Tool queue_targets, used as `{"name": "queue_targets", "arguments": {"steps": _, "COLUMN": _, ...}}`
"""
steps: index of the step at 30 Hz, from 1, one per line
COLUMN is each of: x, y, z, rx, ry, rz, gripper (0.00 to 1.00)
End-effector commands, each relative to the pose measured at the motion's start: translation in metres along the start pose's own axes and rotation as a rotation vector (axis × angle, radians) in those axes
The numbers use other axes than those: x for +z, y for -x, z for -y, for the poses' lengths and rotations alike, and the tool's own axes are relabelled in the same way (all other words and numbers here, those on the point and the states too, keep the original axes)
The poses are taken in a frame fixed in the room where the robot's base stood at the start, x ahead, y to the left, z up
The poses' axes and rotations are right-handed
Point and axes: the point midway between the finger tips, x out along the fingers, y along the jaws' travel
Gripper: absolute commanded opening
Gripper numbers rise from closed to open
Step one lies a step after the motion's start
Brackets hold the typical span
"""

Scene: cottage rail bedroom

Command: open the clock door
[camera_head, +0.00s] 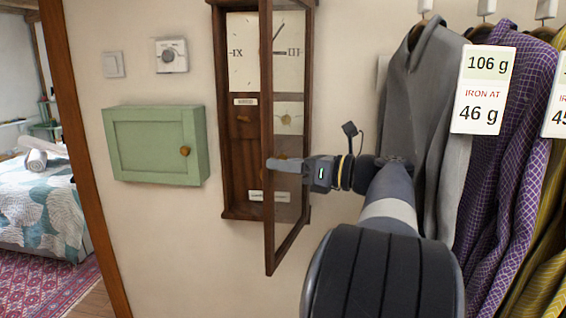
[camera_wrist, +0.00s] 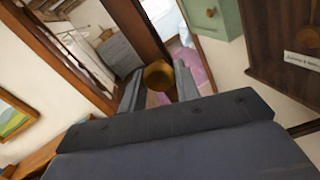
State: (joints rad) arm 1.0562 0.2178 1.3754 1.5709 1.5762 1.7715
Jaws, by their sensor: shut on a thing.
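The wall clock (camera_head: 238,185) has a dark wooden case, a white dial (camera_head: 248,55) and small labelled parts below it. Its glazed clock door (camera_head: 268,215) stands swung out from the case, hinged at the right, with its free edge toward me. My gripper (camera_head: 272,163) reaches in from the right at the door's free edge, at mid height. In the wrist view my gripper (camera_wrist: 158,88) is shut on a round brass knob (camera_wrist: 158,74). The knob is hidden by the fingers in the head view. Part of the case shows at the right of the wrist view (camera_wrist: 280,40).
A green wall cabinet (camera_head: 150,145) hangs left of the clock, below a thermostat (camera_head: 171,55) and a light switch (camera_head: 113,65). Hanging shirts (camera_head: 430,110) with tags crowd the right. A doorway to a bed (camera_head: 40,205) is at the far left.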

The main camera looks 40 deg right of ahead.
Motion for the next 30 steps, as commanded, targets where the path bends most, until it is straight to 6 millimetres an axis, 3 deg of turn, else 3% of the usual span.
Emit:
{"name": "queue_targets", "arguments": {"steps": 3, "x": -0.002, "y": 0.0, "z": 0.0, "rx": 0.0, "ry": -0.004, "rz": -0.002, "gripper": 0.0}}
{"name": "queue_targets", "arguments": {"steps": 4, "x": -0.002, "y": 0.0, "z": 0.0, "rx": 0.0, "ry": -0.004, "rz": -0.002, "gripper": 0.31}}
{"name": "queue_targets", "arguments": {"steps": 12, "x": -0.001, "y": 0.0, "z": 0.0, "rx": 0.0, "ry": -0.002, "rz": -0.001, "gripper": 0.52}}
{"name": "queue_targets", "arguments": {"steps": 22, "x": 0.008, "y": 0.0, "z": -0.002, "rx": -0.001, "ry": 0.002, "rz": -0.001, "gripper": 0.52}}
{"name": "queue_targets", "arguments": {"steps": 30, "x": 0.057, "y": 0.0, "z": -0.013, "rx": 0.0, "ry": 0.004, "rz": -0.001, "gripper": 0.52}}
